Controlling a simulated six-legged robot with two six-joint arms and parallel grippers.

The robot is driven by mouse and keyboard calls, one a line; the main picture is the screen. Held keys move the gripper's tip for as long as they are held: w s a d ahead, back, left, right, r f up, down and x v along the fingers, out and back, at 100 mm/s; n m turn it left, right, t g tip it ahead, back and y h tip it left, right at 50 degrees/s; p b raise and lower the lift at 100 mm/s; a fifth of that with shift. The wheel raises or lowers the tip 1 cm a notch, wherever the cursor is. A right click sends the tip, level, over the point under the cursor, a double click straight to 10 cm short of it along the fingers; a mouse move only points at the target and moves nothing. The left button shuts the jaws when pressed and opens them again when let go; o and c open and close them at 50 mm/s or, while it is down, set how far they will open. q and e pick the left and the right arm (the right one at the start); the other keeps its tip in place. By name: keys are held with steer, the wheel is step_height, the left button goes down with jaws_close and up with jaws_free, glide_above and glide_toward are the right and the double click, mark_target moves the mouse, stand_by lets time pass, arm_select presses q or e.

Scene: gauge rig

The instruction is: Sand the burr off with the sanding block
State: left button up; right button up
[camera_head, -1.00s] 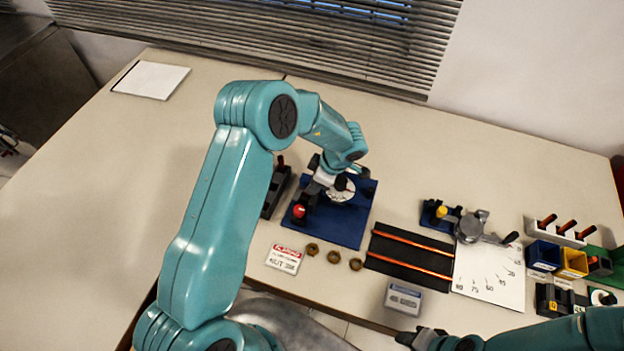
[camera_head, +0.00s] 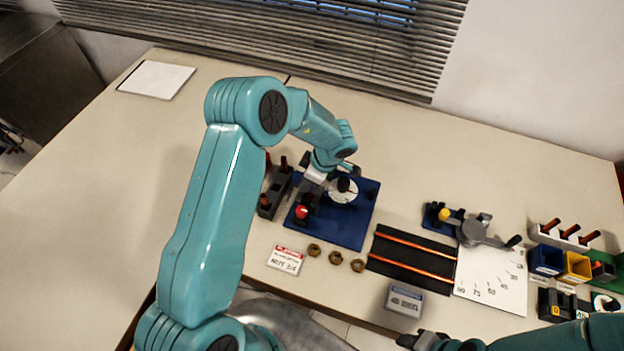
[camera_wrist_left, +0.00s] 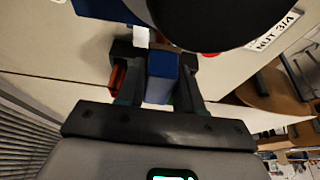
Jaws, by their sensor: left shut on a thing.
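My left gripper (camera_head: 314,187) is over the blue base plate (camera_head: 345,229), just left of a white disc (camera_head: 344,196) with a black knob. In the left wrist view its fingers (camera_wrist_left: 160,72) are shut on a blue block (camera_wrist_left: 161,80), which looks like the sanding block. In the head view the block is hidden by the gripper. A large dark round part (camera_wrist_left: 215,12) fills the top of the wrist view. I cannot make out the burr. My right gripper (camera_head: 420,340) is low in the head view, its jaws unclear.
A red button (camera_head: 302,211) stands on the plate's left side. A dark holder (camera_head: 273,192) is left of the plate. Brass nuts (camera_head: 335,258) and a sign (camera_head: 286,259) lie in front. A black mat with orange rails (camera_head: 412,260) is right.

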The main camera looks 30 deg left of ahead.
arm_select(q)
steer(key=shift+d+f, duration=0.1)
steer(key=shift+f, duration=0.1)
steer(key=shift+w+d, duration=0.1)
steer(key=shift+d, duration=0.6)
steer(key=shift+r, duration=0.1)
steer(key=shift+w+d+r, duration=0.3)
steer(key=shift+r, duration=0.25)
steer(key=v, duration=0.4)
steer(key=shift+d+r, duration=0.1)
steer(key=shift+d, duration=0.3)
